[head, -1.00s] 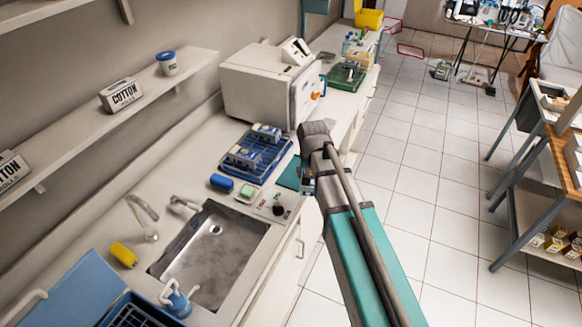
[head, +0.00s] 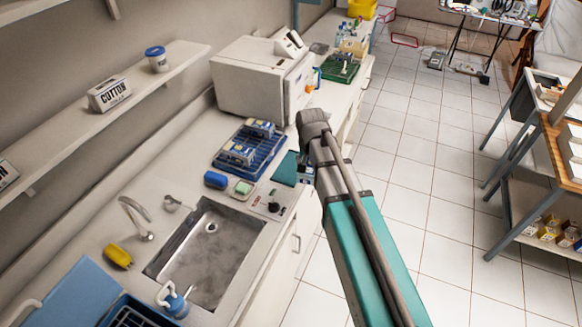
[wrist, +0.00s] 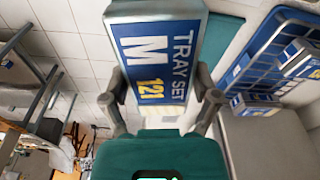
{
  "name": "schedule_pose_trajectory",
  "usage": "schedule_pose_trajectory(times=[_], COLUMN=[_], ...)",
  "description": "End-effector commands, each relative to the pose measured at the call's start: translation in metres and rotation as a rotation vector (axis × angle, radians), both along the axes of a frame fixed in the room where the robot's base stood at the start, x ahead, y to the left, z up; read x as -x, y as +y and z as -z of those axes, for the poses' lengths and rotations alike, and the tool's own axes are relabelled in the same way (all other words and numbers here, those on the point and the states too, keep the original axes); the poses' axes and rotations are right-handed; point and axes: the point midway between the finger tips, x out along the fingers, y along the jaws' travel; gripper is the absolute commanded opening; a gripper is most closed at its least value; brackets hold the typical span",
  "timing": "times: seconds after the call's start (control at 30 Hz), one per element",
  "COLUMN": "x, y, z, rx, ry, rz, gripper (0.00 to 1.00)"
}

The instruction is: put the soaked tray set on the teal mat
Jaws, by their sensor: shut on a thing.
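My gripper (wrist: 164,92) is shut on a tray set (wrist: 155,50), a grey-edged pack with a blue and white label reading "TRAY SET M 121". In the head view my own arm hides most of the gripper and the held set. The teal mat (head: 286,168) lies on the counter at the right of the blue rack, partly behind my arm. In the wrist view the mat (wrist: 222,38) shows beside and behind the held set. I cannot tell whether the set touches it. Other tray sets (head: 238,153) stand in the rack.
The blue rack (head: 270,155) stands close to the mat. A white steriliser (head: 250,80) is behind it. Open floor lies right.

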Motion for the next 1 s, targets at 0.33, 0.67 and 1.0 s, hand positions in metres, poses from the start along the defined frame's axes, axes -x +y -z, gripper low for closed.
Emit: schedule_pose_trajectory(times=[0.33, 0.67, 1.0], x=[-0.011, -0.012, -0.044], y=[-0.017, -0.015, 0.008], z=[-0.014, -0.012, 0.007], rx=[0.001, 0.001, 0.001], ry=[-0.001, -0.001, -0.001], rz=[0.187, 0.185, 0.182], gripper=[0.17, 0.17, 0.17])
